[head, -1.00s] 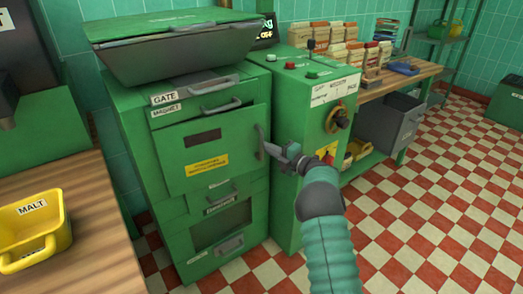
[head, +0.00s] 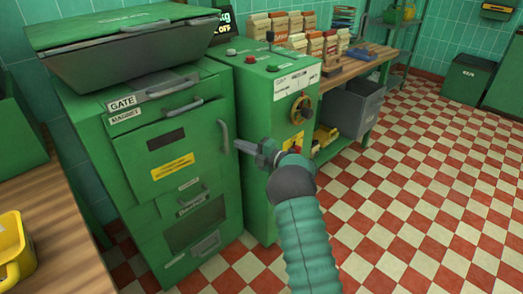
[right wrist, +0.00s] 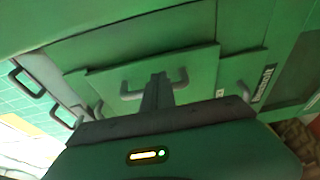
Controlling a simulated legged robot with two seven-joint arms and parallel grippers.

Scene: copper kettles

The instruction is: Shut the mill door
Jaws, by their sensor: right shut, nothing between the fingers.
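The mill door (head: 145,155) is a green panel with a dark window slot and a yellow label on the front of the green mill cabinet (head: 90,170). It lies close to the cabinet front; I cannot tell whether a narrow gap remains. Its grey handle (head: 224,136) is at its right edge. My right gripper (head: 240,146) is shut and empty, just right of the handle in the head view. In the right wrist view the fingers (right wrist: 157,85) overlap the door handle (right wrist: 130,95); contact is unclear. My left gripper is not in view.
A green control box (head: 270,110) with a handwheel (head: 300,107) stands right of the door. A yellow bin (head: 12,250) sits on the wooden counter at left. The checkered floor at right is clear.

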